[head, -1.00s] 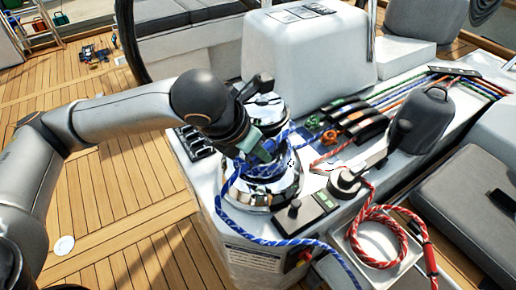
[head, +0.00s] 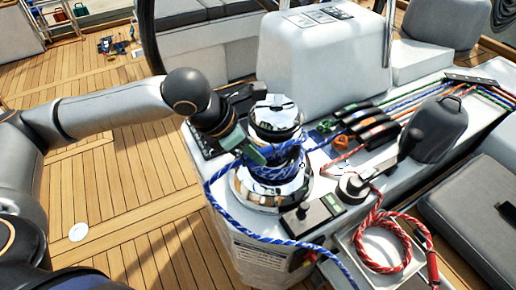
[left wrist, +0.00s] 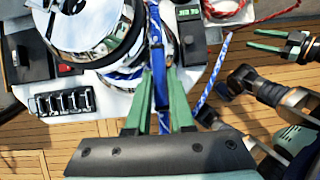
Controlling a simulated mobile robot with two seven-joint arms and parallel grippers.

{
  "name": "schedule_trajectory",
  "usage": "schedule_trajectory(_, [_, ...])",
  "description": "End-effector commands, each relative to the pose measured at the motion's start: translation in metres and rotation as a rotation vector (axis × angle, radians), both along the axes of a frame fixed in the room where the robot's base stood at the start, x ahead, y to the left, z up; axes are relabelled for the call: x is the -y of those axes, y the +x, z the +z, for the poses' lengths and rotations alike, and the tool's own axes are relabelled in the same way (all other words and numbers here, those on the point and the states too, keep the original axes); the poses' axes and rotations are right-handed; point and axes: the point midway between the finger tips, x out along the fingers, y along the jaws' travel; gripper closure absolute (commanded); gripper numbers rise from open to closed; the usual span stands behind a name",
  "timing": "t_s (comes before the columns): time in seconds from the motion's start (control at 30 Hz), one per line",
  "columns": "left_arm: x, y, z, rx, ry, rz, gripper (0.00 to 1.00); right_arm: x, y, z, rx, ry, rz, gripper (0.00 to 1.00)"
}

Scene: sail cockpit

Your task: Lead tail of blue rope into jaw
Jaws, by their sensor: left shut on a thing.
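The chrome winch (head: 277,118) stands on the white console, with blue rope (head: 273,168) wrapped around its drum. My left gripper (head: 257,154) is at the left side of the drum, close to the wraps. In the left wrist view its two green fingers (left wrist: 161,92) are shut on the blue rope (left wrist: 160,60), which runs between them. From there the tail hangs down the console's left side and runs to the lower right in the head view. The jaw at the winch top is not clearly seen. My right gripper (left wrist: 272,40) shows only in the left wrist view, fingers apart and empty.
Rope clutches (head: 368,125) stand behind. A switch panel (left wrist: 65,102) is near the left gripper. The deck at left is mostly clear.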

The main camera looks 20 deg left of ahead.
Motion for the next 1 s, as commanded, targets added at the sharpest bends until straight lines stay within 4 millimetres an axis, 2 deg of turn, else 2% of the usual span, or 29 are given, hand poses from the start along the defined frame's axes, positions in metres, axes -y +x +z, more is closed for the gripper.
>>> schedule_trajectory(0.03, [-0.008,-0.002,0.001,-0.016,0.006,-0.027,1.0,0.0,0.0,0.01,0.0,0.0,0.0,0.45])
schedule_trajectory(0.2, [-0.018,-0.001,-0.003,-0.01,0.008,-0.129,1.0,0.0,0.0,0.0,0.0,0.0,0.0,0.45])
schedule_trajectory(0.5, [-0.02,-0.001,-0.003,-0.01,0.007,-0.153,1.0,0.0,0.0,0.0,0.0,0.0,0.0,0.45])
schedule_trajectory(0.53, [-0.02,-0.001,-0.003,-0.01,0.006,-0.152,0.77,0.0,0.0,0.0,0.0,0.0,0.0,0.45])
schedule_trajectory(0.8, [-0.019,0.0,-0.001,-0.004,0.004,-0.151,0.47,0.0,0.0,0.001,0.0,0.0,0.0,0.45])
schedule_trajectory(0.83, [-0.019,0.0,-0.001,-0.004,0.004,-0.151,0.44,0.0,0.0,0.001,0.0,0.0,0.0,0.45])
schedule_trajectory(1.0, [-0.019,0.0,0.0,-0.002,0.004,-0.15,0.44,0.0,0.0,0.001,0.0,0.0,0.0,0.45])
